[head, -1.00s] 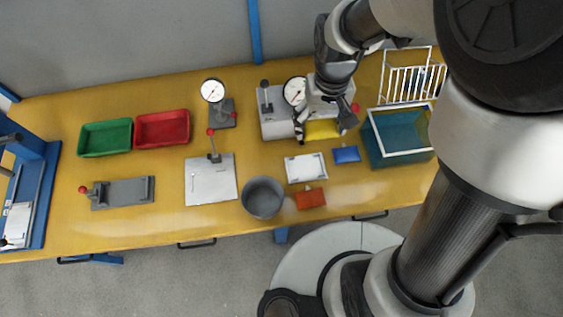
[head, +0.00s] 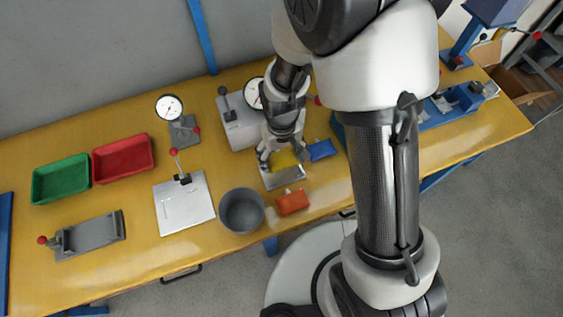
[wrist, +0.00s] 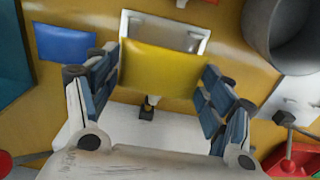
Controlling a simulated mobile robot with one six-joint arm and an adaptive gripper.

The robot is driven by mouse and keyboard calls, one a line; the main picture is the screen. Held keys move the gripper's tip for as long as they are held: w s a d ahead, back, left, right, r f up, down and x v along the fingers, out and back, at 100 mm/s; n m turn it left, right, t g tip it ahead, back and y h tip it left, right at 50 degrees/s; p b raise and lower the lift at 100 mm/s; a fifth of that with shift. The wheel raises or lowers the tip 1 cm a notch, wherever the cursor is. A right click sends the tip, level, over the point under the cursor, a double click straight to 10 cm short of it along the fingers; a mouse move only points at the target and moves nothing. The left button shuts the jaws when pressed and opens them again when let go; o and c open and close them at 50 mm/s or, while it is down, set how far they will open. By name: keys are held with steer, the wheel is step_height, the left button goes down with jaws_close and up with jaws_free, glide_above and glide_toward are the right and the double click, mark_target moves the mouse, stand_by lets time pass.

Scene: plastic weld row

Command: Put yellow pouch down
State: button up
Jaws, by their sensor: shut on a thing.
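The yellow pouch (head: 285,161) is between the fingers of my gripper (head: 281,158) in the head view. In the wrist view the pouch (wrist: 158,72) spans the gap between the two blue-padded fingers, and the gripper is shut on it. A shallow white tray (head: 284,183) lies under and just in front of the pouch. In the wrist view the pouch covers part of this tray (wrist: 203,42). I cannot tell whether the pouch touches the tray.
A blue pouch (head: 322,150) lies right of the tray, and an orange pouch (head: 293,202) lies in front. A grey bin (head: 241,212) stands to the left. The sealing device with a gauge (head: 241,134) is behind. A teal container (wrist: 12,70) shows at the wrist view's left edge.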

mark_target(281, 163)
steer(key=shift+f+b, duration=0.6)
steer(key=shift+f, duration=1.3)
steer(key=shift+f, duration=0.1)
steer(key=shift+f+b, duration=0.55)
steer(key=o, duration=0.9)
steer(key=shift+r, duration=0.1)
